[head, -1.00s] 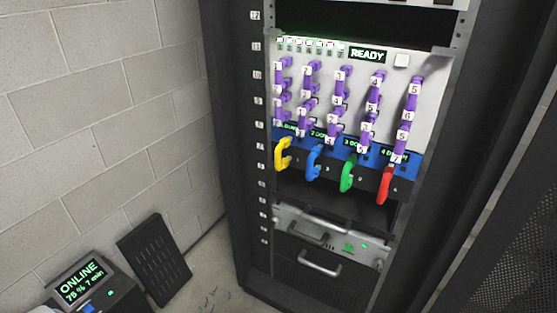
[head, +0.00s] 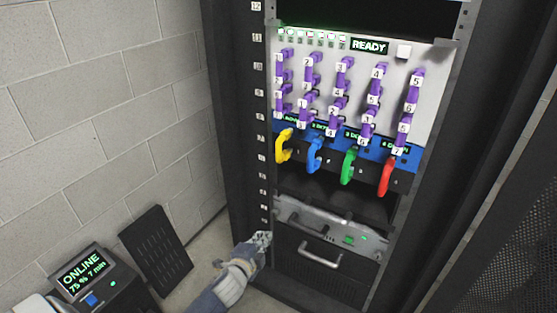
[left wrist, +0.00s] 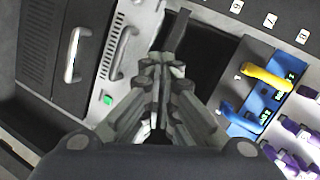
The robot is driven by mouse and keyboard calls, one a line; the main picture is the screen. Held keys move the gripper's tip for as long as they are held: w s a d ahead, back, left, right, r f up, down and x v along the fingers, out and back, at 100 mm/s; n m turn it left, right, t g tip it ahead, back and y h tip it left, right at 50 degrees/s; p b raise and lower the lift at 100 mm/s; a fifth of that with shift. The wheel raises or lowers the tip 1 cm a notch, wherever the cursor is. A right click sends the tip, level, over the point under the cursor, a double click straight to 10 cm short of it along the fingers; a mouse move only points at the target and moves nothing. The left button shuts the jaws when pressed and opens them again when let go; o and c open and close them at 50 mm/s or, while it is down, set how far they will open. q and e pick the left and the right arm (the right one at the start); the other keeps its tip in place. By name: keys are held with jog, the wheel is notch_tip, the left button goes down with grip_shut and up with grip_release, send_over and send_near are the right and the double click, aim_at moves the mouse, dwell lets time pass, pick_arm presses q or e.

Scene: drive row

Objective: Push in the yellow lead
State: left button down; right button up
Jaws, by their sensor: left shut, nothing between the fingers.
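The yellow lead (head: 283,146) is a curved loop at the left end of the drive row, under the blue label strip. It also shows at the right of the left wrist view (left wrist: 267,77). My left gripper (head: 262,238) is low at the rack's left edge, below and a little left of the yellow lead and apart from it. In the left wrist view the gripper's fingers (left wrist: 165,70) are closed together with nothing between them. Whether the yellow lead is fully seated cannot be told. My right gripper does not show.
Blue (head: 315,155), green (head: 348,167) and red (head: 386,177) leads hang right of the yellow one. Purple plugs fill the panel above. A grey unit with a handle (head: 321,255) sits below. An ONLINE display box (head: 82,274) stands at the lower left by the wall.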

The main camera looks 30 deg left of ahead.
pick_arm(q)
notch_tip(320, 180, up, 18)
jog(key=w+m+t, duration=0.2)
jog(key=m+t, duration=0.1)
jog(key=t, duration=0.1)
jog(key=p, duration=0.1)
send_near(279, 159)
jog(key=shift+y, duration=0.3)
jog(key=w, duration=0.2)
jog(key=w+r, duration=0.1)
jog(key=w, duration=0.1)
jog(key=w+r, duration=0.1)
jog(key=w, duration=0.2)
jog(key=shift+r, duration=0.1)
jog(key=shift+w, duration=0.1)
